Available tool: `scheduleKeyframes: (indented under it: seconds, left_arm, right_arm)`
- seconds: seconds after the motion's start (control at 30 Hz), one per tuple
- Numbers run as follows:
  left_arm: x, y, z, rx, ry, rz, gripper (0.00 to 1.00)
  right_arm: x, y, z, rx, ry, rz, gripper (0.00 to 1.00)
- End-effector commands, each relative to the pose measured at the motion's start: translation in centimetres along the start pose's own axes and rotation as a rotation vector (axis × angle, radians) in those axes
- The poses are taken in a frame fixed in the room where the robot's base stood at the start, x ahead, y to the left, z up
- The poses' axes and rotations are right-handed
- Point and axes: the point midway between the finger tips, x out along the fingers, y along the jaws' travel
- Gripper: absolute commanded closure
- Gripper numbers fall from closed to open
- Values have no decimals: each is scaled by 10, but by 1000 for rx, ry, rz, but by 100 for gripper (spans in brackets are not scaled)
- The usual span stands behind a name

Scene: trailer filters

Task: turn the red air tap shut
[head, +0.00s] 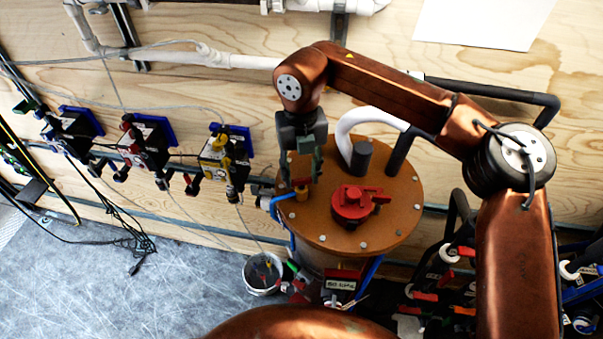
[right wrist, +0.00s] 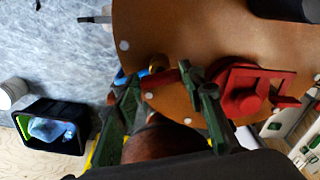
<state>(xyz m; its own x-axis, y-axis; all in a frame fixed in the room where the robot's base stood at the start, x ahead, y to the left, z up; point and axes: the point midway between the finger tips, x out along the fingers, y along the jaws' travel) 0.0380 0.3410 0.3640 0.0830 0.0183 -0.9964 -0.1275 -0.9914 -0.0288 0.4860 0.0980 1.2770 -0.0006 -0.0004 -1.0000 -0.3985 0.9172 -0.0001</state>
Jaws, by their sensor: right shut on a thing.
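The red air tap (head: 301,184) is a small red handle near the left edge of the brown tank lid (head: 390,222). A brass fitting and a blue hose (head: 279,203) are beside it. My right gripper (head: 303,180) reaches down over the tap from above. In the right wrist view the red handle (right wrist: 165,83) lies between the two green fingers of my right gripper (right wrist: 163,75), which is shut on it. The fingers hide part of the handle, so its exact angle is hard to tell. My left gripper is not in view.
A larger red valve (head: 352,201) stands on the lid just right of my gripper. A white pipe (head: 352,128) and dark pipes rise behind it. A bucket (head: 263,273) stands on the floor left of the tank. Several wall-mounted filter units (head: 150,140) are at left.

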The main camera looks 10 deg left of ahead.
Motion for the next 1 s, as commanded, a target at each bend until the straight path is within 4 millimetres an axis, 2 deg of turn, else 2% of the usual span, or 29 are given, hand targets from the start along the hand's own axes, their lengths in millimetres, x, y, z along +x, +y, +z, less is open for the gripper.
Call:
scheduleKeyframes:
  seconds: [0.4,1.0]
  left_arm:
    - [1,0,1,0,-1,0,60]
    - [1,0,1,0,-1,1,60]
  right_arm:
    - [0,-1,0,263,-1,-1,87]
    - [0,-1,0,337,-1,0,87]
